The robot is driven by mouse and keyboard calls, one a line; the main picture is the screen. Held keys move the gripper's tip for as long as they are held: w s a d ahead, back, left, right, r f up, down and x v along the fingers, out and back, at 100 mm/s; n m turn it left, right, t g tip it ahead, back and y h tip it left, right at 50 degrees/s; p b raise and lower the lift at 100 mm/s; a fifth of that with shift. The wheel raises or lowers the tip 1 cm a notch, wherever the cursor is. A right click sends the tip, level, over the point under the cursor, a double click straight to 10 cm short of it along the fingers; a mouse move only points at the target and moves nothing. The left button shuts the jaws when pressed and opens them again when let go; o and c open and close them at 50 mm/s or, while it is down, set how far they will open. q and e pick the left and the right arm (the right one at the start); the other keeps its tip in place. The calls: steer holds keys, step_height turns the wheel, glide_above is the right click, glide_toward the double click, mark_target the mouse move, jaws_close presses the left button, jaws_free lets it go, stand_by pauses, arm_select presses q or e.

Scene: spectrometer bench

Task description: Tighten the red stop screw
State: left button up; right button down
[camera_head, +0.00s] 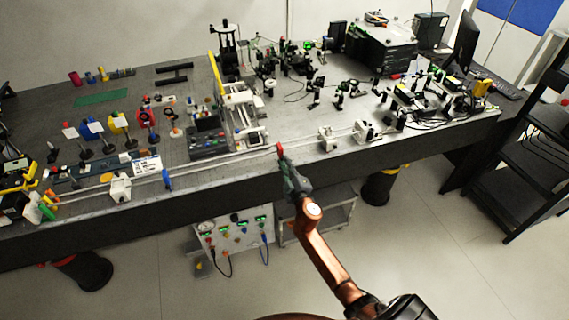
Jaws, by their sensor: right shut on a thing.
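The red stop screw (280,148) shows as a small red spot at the front edge of the optical bench, by the long rail. My right gripper (282,160) reaches up to it from below and is shut on it. The gripper's fingers hide the lower part of the screw, and its thread cannot be seen. My left gripper is not in view.
The long rail (220,161) runs along the bench's front edge, with a white block (120,187) and a blue piece (167,179) on it. Several optical mounts crowd the bench behind. A black shelf rack (530,140) stands at right. Open floor lies in front.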

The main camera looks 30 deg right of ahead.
steer(key=n, duration=0.3)
steer(key=shift+n, duration=0.4)
steer(key=c, duration=2)
jaws_free()
steer(key=shift+o, duration=0.2)
steer(key=v, duration=1.2)
